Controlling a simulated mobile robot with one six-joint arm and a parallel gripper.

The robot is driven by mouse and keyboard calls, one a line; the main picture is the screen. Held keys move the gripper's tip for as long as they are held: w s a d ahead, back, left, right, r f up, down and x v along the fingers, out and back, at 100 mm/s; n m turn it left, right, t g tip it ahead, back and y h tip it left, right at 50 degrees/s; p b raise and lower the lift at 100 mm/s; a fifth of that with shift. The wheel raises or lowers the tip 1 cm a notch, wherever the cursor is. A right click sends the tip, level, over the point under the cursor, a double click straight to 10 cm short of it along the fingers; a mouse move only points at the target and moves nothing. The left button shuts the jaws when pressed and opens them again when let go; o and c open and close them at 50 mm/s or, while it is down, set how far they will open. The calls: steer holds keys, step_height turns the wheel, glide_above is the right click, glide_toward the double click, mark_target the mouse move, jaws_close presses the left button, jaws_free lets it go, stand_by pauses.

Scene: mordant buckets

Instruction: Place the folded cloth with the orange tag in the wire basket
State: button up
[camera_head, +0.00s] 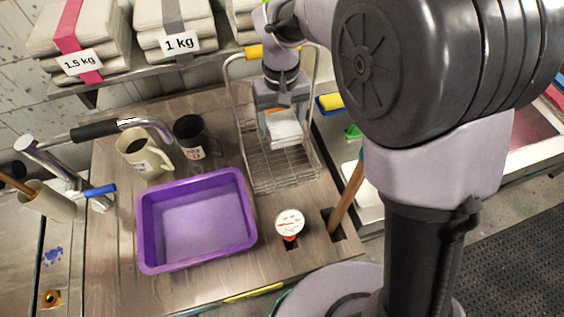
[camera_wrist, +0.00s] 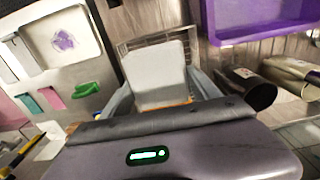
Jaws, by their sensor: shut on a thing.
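The folded cloth (camera_head: 284,131) is white with an orange tag (camera_head: 278,112) at its upper edge. My gripper (camera_head: 280,112) is shut on the cloth and holds it over the wire basket (camera_head: 283,173), toward its back part. In the wrist view the cloth (camera_wrist: 157,75) sits between the two fingers of my gripper (camera_wrist: 160,85), with a strip of orange at its near edge. Part of the wire basket (camera_wrist: 125,50) shows behind it. The basket is made of thin metal wire with a tall handle, and its visible floor looks empty. I cannot tell whether the cloth touches the basket.
A purple tub (camera_head: 197,221) stands left of the basket. A cream mug (camera_head: 143,153) and a dark mug (camera_head: 191,136) stand behind the tub. A round dial timer (camera_head: 289,223) and a wooden handle (camera_head: 347,197) are in front of the basket. A shelf with stacked cloths (camera_head: 78,40) runs above.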

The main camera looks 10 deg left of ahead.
step_height(320, 180, down, 17)
steer(key=b, duration=0.4)
steer(key=shift+d+f, duration=0.1)
steer(key=shift+f, duration=0.05)
steer(key=shift+w+f, duration=0.1)
steer(key=shift+f, duration=0.05)
steer(key=shift+f+b, duration=0.6)
steer(key=shift+b, duration=0.05)
steer(key=o, duration=1.4)
